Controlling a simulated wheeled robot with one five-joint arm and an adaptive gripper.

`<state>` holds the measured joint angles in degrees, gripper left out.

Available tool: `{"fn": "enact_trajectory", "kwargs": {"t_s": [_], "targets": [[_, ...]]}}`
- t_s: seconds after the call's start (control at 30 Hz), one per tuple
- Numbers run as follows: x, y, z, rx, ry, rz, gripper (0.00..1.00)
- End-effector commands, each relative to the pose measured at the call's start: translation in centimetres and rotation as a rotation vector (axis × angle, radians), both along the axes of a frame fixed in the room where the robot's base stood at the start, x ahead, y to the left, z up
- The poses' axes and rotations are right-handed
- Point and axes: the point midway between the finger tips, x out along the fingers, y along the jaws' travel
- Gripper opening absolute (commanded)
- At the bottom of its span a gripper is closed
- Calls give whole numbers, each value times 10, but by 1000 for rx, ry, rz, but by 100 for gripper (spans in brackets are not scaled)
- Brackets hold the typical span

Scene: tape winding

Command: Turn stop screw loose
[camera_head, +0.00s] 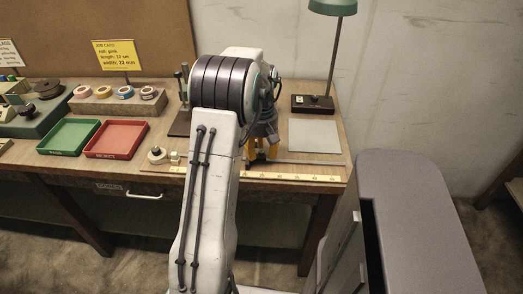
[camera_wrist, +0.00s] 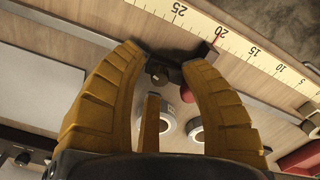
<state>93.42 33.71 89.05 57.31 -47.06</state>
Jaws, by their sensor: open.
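In the wrist view a small dark block with a round dark knob (camera_wrist: 158,76), which looks like the stop and its screw, lies beside the ruler (camera_wrist: 222,38). My gripper (camera_wrist: 165,62) has its yellow fingers apart, with the knob between the fingertips. I cannot tell whether a fingertip touches it. A dark piece with a red line reaches onto the ruler near the 20 mark. In the head view my gripper (camera_head: 262,150) points down at the table just behind the ruler (camera_head: 262,173). My arm hides part of the ruler, and the stop cannot be made out there.
A green tray (camera_head: 69,151) and a red tray (camera_head: 91,154) lie to the left. Tape rolls stand on a wooden block (camera_head: 112,108) behind them. A yellow job card (camera_head: 117,55) reads pink, 12 cm, 22 mm. A lamp base (camera_head: 313,104) and a grey plate (camera_head: 313,148) are right of my gripper.

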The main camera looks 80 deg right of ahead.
Motion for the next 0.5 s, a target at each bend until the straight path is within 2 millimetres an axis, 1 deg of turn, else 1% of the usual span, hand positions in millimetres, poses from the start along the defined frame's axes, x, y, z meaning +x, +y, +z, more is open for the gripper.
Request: {"fn": "enact_trajectory", "kwargs": {"t_s": [0.17, 0.27, 0.37, 0.5], "targets": [[0, -1, 5, -3, 0, 0, 40], [0, -1, 15, -4, 0, 0, 40], [0, -1, 30, -6, 0, 0, 40], [0, -2, 54, -6, 0, 0, 40]]}}
